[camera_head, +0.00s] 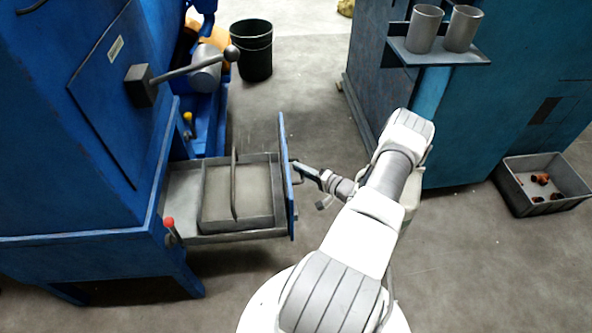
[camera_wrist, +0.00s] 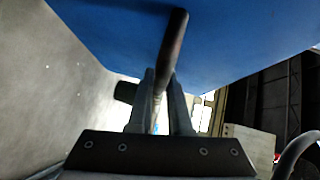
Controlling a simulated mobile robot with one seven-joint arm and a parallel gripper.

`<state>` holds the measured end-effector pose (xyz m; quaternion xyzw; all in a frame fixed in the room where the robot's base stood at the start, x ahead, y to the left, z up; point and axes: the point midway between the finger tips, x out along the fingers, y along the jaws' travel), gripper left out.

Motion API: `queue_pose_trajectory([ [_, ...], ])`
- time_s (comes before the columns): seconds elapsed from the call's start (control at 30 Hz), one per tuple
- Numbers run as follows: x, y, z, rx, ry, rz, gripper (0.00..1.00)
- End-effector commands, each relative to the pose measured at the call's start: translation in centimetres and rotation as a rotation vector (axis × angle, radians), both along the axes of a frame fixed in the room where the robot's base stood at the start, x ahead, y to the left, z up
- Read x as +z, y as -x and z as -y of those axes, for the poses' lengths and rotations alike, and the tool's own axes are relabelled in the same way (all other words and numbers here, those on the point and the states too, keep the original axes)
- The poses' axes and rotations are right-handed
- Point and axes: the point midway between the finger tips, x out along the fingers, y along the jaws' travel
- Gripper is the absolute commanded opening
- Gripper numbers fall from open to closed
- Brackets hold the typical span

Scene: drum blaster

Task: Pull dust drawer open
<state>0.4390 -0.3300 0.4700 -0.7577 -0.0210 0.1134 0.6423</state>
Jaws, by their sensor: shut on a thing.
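The dust drawer (camera_head: 180,196) stands pulled out from the blue blaster cabinet (camera_head: 75,200). It has grey walls, a blue front panel (camera_head: 285,170) and a grey tray (camera_head: 220,222) with an upright curved handle inside. My gripper (camera_head: 297,168) is at the outer side of the front panel, at the drawer's handle. In the wrist view my gripper (camera_wrist: 163,80) has its two fingers closed around the dark bar handle (camera_wrist: 174,42), against the blue panel (camera_wrist: 240,30). The handle is mostly hidden by my gripper in the head view.
A lever with a ball knob (camera_head: 231,53) and a red-tipped lever (camera_head: 170,226) are on the cabinet. A black bucket (camera_head: 252,55) stands behind. A teal cabinet (camera_head: 445,130) and a grey crate (camera_head: 520,195) are at right. Floor between the cabinets is clear.

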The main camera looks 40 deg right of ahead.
Motion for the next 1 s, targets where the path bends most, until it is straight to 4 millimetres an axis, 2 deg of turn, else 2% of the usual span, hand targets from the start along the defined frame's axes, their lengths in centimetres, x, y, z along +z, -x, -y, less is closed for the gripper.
queue_pose_trajectory([
  [0.53, -0.12, 0.38, 0.30, 0.001, -0.001, -0.003, 0.00],
  [0.57, -0.12, 0.38, 0.30, 0.001, -0.001, -0.003, 0.21],
  [0.7, -0.09, 0.34, 0.31, 0.001, -0.001, -0.002, 0.46],
  [1.0, -0.01, 0.34, 0.36, 0.000, 0.000, -0.001, 0.47],
])
